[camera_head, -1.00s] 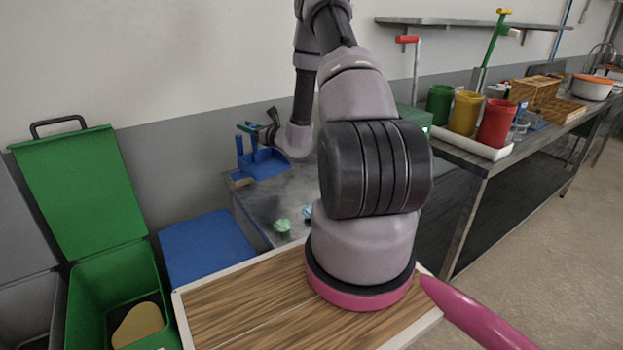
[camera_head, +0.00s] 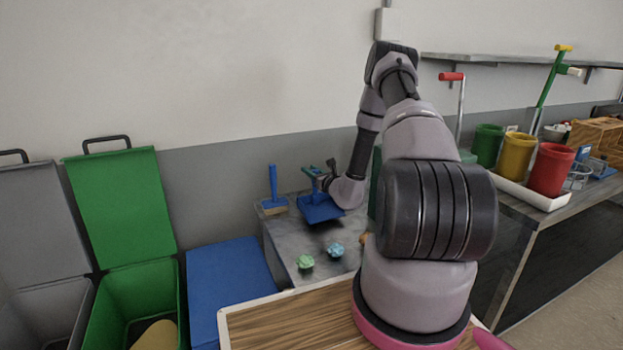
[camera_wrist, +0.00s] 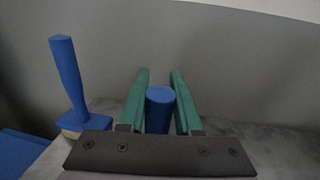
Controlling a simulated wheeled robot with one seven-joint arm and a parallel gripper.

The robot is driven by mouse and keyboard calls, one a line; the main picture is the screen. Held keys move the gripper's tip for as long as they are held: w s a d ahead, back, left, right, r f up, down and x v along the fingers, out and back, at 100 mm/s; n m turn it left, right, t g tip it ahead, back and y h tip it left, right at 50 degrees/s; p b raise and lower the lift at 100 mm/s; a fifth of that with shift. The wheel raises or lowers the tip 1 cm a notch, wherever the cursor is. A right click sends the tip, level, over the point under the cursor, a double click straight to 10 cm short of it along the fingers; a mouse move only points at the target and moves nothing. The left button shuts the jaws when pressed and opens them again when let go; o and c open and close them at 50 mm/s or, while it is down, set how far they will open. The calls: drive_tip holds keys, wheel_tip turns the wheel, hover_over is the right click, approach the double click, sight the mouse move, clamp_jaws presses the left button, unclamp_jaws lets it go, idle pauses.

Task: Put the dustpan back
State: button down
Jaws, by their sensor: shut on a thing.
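The blue dustpan (camera_head: 320,212) is at the far part of the grey metal table (camera_head: 292,240), its pan toward the camera. My gripper (camera_head: 313,174), with green fingers, is shut on its handle. In the wrist view, the blue handle (camera_wrist: 158,112) stands between the two fingers (camera_wrist: 159,82). The pan is hidden there. I cannot tell whether the pan touches the table. A blue hand brush (camera_head: 273,187) stands upright just left of the dustpan, apart from it. It also shows at the left of the wrist view (camera_wrist: 67,80).
Two crumpled pieces, one green (camera_head: 305,262) and one light blue (camera_head: 335,250), lie on the table. A wooden-topped surface (camera_head: 290,322) is in front. A blue box (camera_head: 228,285) and an open green bin (camera_head: 130,290) stand left. The wall is close behind the table.

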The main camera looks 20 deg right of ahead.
drive_tip(key=shift+f, duration=1.35)
drive_tip(key=c, duration=0.6)
unclamp_jaws()
